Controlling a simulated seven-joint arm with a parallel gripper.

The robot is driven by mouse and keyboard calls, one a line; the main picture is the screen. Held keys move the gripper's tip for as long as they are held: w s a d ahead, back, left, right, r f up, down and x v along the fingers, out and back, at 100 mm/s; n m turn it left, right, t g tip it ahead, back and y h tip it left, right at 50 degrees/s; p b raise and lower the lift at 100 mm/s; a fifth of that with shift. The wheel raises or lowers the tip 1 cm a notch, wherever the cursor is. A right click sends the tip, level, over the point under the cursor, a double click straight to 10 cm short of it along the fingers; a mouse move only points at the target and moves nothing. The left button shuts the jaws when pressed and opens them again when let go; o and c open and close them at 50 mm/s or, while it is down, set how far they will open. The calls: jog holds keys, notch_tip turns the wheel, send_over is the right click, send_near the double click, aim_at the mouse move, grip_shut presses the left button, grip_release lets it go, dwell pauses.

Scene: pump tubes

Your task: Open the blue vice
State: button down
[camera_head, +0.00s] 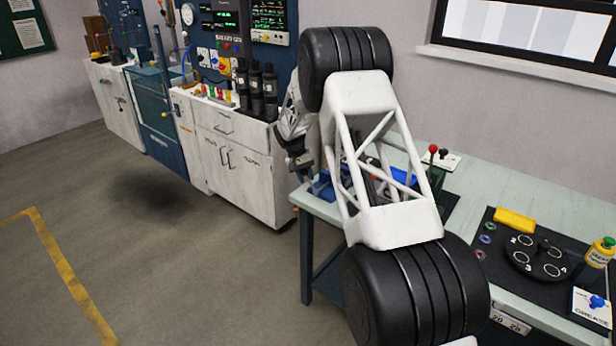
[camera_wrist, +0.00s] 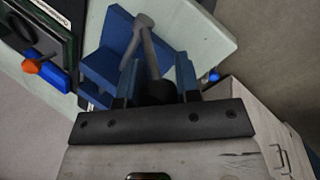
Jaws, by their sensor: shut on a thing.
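The blue vice (camera_wrist: 105,66) sits at the edge of the pale green bench in the wrist view. Its grey bar handle (camera_wrist: 146,42) with a rounded end rises towards the top of the picture. My gripper (camera_wrist: 157,76) has one finger on each side of the handle's lower part and is shut on it. A dark round part shows between the fingers, and the exact contact is hard to make out. In the head view, the blue vice (camera_head: 324,187) shows at the bench's left end, partly hidden by my arm. My gripper's fingertips are hidden there.
The bench (camera_head: 560,208) carries a red-knobbed lever (camera_head: 433,150), a yellow block (camera_head: 514,220), a black dial plate (camera_head: 538,257) and a grease bottle (camera_head: 600,252). White cabinets (camera_head: 235,165) stand close behind the vice end. The floor at left is clear.

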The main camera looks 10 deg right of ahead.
jog(key=shift+w+a+f+g+h, duration=0.25)
jog(key=shift+f+g+h, duration=0.1)
jog(key=shift+g+h, duration=0.15)
jog(key=c, duration=0.8)
grip_release()
jog(key=shift+r, duration=0.1)
jog(key=shift+v, duration=3.8)
